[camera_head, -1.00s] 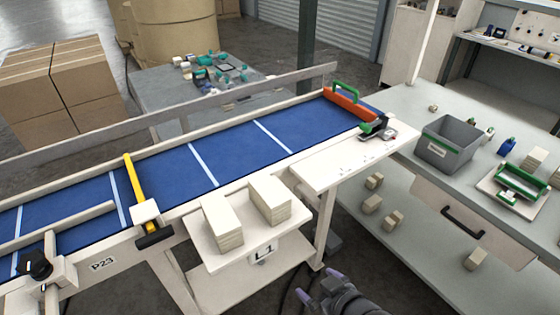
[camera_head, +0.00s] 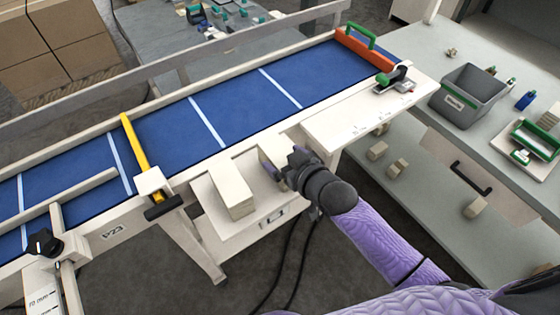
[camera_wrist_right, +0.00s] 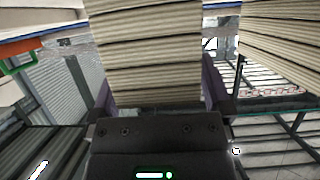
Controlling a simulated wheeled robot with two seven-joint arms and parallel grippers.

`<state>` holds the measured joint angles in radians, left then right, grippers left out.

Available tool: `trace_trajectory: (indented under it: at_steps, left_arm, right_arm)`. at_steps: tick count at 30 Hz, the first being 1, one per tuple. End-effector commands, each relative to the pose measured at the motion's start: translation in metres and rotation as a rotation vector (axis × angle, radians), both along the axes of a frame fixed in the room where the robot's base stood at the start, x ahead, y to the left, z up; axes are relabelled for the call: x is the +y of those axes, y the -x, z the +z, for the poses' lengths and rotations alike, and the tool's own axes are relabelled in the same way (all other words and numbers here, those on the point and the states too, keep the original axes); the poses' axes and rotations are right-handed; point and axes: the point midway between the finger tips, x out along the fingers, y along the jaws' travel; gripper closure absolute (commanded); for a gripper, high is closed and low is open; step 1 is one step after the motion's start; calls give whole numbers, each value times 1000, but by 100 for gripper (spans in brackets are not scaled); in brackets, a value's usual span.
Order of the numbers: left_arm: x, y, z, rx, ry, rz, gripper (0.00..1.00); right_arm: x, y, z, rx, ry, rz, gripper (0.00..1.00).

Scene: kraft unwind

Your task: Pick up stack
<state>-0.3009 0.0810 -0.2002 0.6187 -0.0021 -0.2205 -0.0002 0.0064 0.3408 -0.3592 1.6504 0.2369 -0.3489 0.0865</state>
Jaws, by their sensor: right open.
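Two cream stacks of flat, layered pieces stand side by side on a small white shelf (camera_head: 212,222) at the front of the conveyor. My right gripper (camera_head: 278,165) is at the right stack (camera_head: 270,153) and partly hides it. In the right wrist view this stack (camera_wrist_right: 148,50) stands between the two dark fingers, with the jaws open around it. The left stack (camera_head: 232,188) stands free beside it and also shows at the right of the wrist view (camera_wrist_right: 285,42). My left gripper is not in view.
The blue conveyor (camera_head: 165,135) runs behind the shelf, with a yellow bar (camera_head: 134,143) across it and an orange block (camera_head: 364,48) at its far end. A grey bin (camera_head: 468,95) and a green-handled tool (camera_head: 535,138) are on the right bench.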

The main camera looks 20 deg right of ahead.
Motion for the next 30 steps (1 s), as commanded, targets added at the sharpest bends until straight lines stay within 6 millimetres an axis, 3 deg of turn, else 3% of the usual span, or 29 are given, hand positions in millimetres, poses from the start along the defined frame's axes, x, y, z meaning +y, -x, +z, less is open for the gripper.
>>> trace_trajectory:
  at_steps: [3,4,15,23,30]
  left_arm:
    - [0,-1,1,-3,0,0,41]
    - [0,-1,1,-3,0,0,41]
    - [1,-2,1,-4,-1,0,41]
    - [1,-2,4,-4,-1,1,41]
    - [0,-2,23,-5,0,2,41]
  right_arm:
    - [0,0,1,0,0,0,0]
    - [0,1,1,0,0,0,4]
    - [0,1,0,0,-1,0,83]
    - [0,0,7,-2,-1,0,85]
    - [0,0,71,-5,-1,0,85]
